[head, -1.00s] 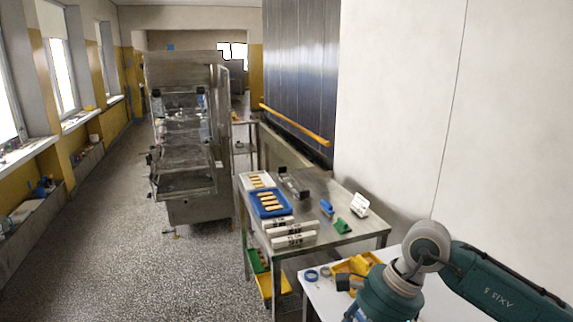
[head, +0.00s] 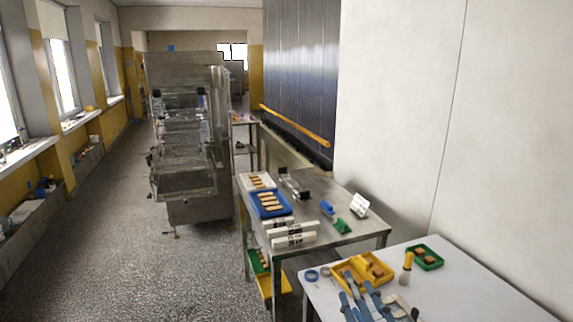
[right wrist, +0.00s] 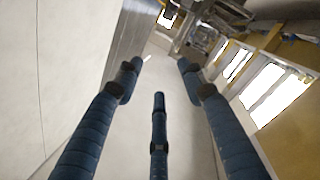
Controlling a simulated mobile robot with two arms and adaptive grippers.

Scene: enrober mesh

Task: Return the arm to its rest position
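My right gripper (head: 360,293) shows at the bottom of the head view, its blue fingers pointing up in front of the white table (head: 460,290). In the right wrist view the three blue fingers of this gripper (right wrist: 160,75) are spread apart. Nothing is between them. Beyond them are a pale wall, floor and windows, with no object close to the fingertips. The rest of my right arm is hidden below the head view. My left gripper is not in view.
The white table holds a yellow bin (head: 378,276), a green tray (head: 437,258) and a yellow-topped item (head: 407,262). Behind it a steel table (head: 345,187) carries a blue tray (head: 287,212). A steel machine (head: 190,205) stands further back. Floor at left is clear.

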